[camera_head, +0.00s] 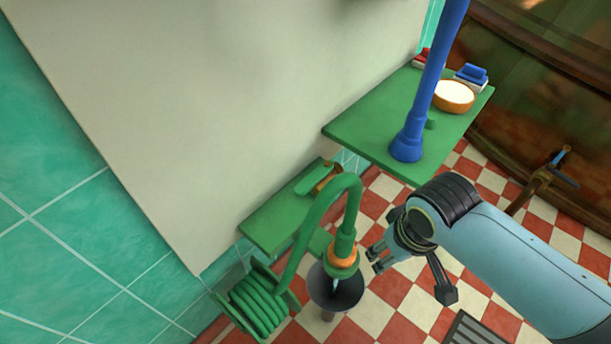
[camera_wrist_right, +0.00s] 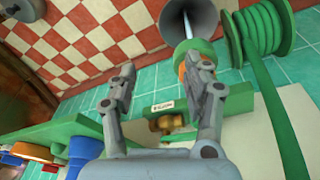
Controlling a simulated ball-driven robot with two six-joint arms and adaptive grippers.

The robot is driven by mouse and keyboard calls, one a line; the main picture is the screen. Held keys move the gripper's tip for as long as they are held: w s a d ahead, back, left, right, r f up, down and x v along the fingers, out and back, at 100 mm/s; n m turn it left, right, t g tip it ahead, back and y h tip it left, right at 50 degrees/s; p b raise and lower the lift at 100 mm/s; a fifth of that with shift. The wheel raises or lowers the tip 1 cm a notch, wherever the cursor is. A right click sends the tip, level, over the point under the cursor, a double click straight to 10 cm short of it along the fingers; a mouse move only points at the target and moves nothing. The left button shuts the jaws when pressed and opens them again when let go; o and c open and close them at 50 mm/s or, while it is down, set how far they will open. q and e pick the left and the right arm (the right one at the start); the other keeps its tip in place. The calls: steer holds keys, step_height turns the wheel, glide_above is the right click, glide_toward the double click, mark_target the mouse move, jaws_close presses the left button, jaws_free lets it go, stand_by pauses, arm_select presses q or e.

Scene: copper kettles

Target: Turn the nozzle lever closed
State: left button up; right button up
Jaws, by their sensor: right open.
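The green nozzle (camera_head: 345,243) with an orange collar (camera_head: 343,259) hangs at the end of a looped green hose (camera_head: 313,215), above a dark funnel (camera_head: 336,290). I cannot clearly make out its lever. My right gripper (camera_head: 376,257) is just right of the nozzle, open and empty, apart from it. In the right wrist view the open fingers (camera_wrist_right: 162,82) point up toward the nozzle, and the right finger overlaps part of the orange collar (camera_wrist_right: 183,70). The grey funnel (camera_wrist_right: 190,20) shows beyond. My left gripper is not in view.
A green hose reel (camera_head: 258,302) stands left of the funnel. A green shelf (camera_head: 268,224) is behind the nozzle. A higher green shelf (camera_head: 365,128) carries a blue post (camera_head: 407,145) and an orange bowl (camera_head: 454,97). The checkered floor below the gripper is mostly clear.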

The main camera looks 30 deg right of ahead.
steer(key=w+r+m, duration=0.2)
steer(key=w+r, duration=0.2)
steer(key=r, duration=0.1)
steer(key=m+g, duration=0.2)
steer(key=m, duration=0.9)
glide_toward(307, 183)
steer(key=shift+y, duration=0.4)
steer(key=f+b, duration=0.1)
steer(key=f, duration=0.2)
steer(key=f+b, duration=0.1)
steer(key=f, duration=0.1)
steer(key=f+b, duration=0.1)
steer(key=f, duration=0.2)
steer(key=shift+w+d+f, duration=0.1)
steer(key=shift+d+f, duration=0.25)
jaws_close()
